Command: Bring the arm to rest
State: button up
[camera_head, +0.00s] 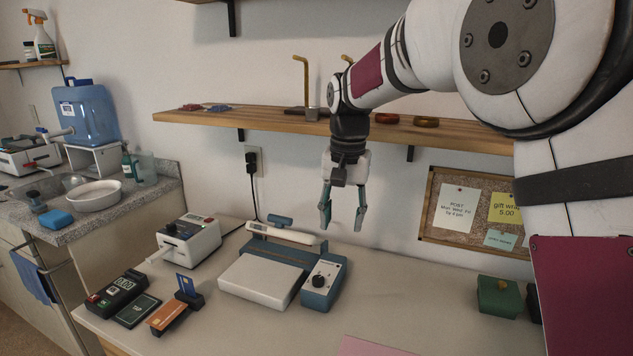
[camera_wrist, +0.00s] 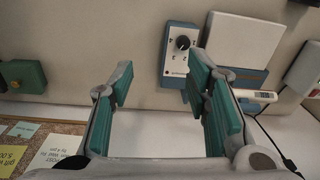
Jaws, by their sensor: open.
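My gripper (camera_head: 342,222) hangs pointing down in the head view, above the back part of the pale table. Its two green-padded fingers are apart, with nothing between them. In the wrist view my gripper (camera_wrist: 160,112) also shows open and empty, with the bare tabletop and wall behind it. My white arm with maroon panels reaches in from the upper right and is bent down at the wrist. The gripper is clear of the blue device with the black knob (camera_head: 322,283), which sits below and a little to the left of it in the head view.
A wooden shelf (camera_head: 240,122) runs along the wall behind my wrist. On the table (camera_head: 380,300) stand a flat white-topped device (camera_head: 258,280), a white machine (camera_head: 190,243), a card reader (camera_head: 117,295) and a green box (camera_head: 499,297). A corkboard (camera_head: 433,222) hangs right. The middle tabletop is clear.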

jog(key=s+d+r+n+t+p, duration=0.1)
jog(key=s+d+r, duration=0.25)
jog(key=s, duration=0.35)
jog(key=s+d+r+p, duration=0.1)
jog(key=s+d+r, duration=0.25)
jog(key=s, duration=0.25)
jog(key=s+d+r+n+t+p, duration=0.1)
jog(key=s+d+r+p, duration=0.2)
jog(key=s, duration=0.4)
jog(key=s+d+p, duration=0.1)
jog(key=s+d, duration=0.1)
jog(key=s, duration=0.6)
jog(key=s+d+f+n+t, duration=0.1)
jog(key=s+d, duration=0.1)
jog(key=s, duration=0.7)
jog(key=shift+s+f+p, duration=0.25)
jog(key=shift+s+p, duration=0.05)
jog(key=shift+p, duration=0.1)
